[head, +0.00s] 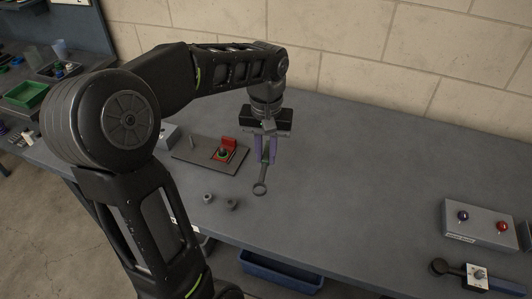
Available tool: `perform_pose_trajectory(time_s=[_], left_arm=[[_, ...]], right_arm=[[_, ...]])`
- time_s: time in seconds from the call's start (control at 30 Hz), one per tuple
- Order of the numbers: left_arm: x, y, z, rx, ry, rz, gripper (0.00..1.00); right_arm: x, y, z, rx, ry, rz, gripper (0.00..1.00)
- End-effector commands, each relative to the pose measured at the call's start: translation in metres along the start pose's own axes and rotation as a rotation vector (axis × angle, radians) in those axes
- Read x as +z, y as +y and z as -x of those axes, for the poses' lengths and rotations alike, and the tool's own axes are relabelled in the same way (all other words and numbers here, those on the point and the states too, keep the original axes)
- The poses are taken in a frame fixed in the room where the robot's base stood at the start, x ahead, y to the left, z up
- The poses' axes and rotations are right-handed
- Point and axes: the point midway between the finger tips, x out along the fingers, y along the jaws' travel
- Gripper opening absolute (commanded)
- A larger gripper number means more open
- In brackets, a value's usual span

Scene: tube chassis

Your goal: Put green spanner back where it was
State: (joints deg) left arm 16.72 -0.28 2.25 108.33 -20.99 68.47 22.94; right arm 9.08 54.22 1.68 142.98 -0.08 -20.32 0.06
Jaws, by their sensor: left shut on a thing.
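My left gripper (266,150), with purple fingers, is shut on a spanner (260,187) above the middle of the bench. The spanner hangs down with its ring end lowest. It looks dark grey here; I see no green on it. Its upper part is hidden between the fingers. I cannot tell whether the ring end touches the bench. My right gripper is not in view.
A dark plate (190,155) with a red fixture (229,145) lies left of the gripper. Two small grey round parts (231,204) lie in front. A grey box with blue and red knobs (480,223) stands right. The bench (360,180) between is clear. A blue bin (280,273) is below.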

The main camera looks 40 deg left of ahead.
Motion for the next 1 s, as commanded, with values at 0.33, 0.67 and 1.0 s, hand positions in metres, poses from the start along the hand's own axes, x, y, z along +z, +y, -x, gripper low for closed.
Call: perform_pose_trajectory(time_s=[0.33,0.67,1.0], left_arm=[[-0.001,0.002,0.001,0.005,0.006,0.551,0.0],[-0.001,0.002,0.001,0.005,0.005,0.597,0.0],[-0.001,0.002,-0.011,0.004,0.005,0.595,0.0]], right_arm=[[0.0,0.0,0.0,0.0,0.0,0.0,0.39],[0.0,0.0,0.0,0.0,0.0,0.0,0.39],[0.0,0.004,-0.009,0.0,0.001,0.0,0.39]])
